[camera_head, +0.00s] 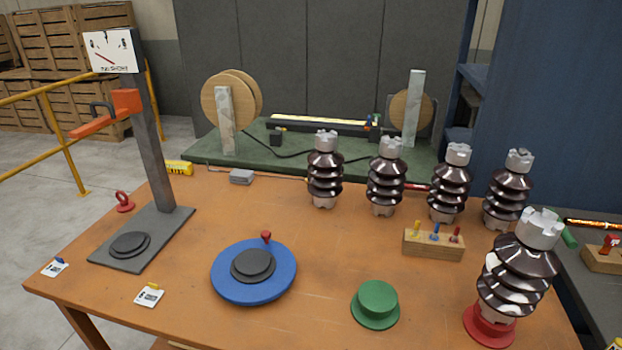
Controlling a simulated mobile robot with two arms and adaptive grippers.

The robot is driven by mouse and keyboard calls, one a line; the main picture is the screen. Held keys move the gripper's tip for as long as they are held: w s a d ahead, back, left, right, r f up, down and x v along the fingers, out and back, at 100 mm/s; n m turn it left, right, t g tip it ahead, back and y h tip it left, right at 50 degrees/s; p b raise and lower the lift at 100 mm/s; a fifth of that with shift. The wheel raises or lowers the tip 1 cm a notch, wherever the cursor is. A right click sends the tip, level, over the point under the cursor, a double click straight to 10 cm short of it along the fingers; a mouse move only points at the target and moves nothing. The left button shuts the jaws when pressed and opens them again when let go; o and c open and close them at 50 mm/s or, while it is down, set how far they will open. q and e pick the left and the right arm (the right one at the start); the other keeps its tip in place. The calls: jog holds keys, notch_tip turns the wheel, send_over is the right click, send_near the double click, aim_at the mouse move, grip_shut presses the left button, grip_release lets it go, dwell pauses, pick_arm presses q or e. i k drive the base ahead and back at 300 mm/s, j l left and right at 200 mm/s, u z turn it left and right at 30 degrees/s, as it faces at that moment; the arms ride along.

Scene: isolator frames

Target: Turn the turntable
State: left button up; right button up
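The turntable is a blue round disc (225,286) on the orange-brown table, front left of centre. A dark grey stepped hub (253,265) sits in its middle. A small red pointer (266,237) stands at its back edge. Nothing rests on the hub. Neither of my grippers shows in the head view.
A post stand with a grey base (125,262) and a gauge (112,51) stands left. A green flanged piece (377,300) sits right of the turntable. Several brown ribbed insulators (386,178) stand behind; one (516,272) stands on a red base. A wooden block (433,246) holds coloured pegs.

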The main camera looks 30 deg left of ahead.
aim_at(254, 271)
jog(key=u, duration=1.35)
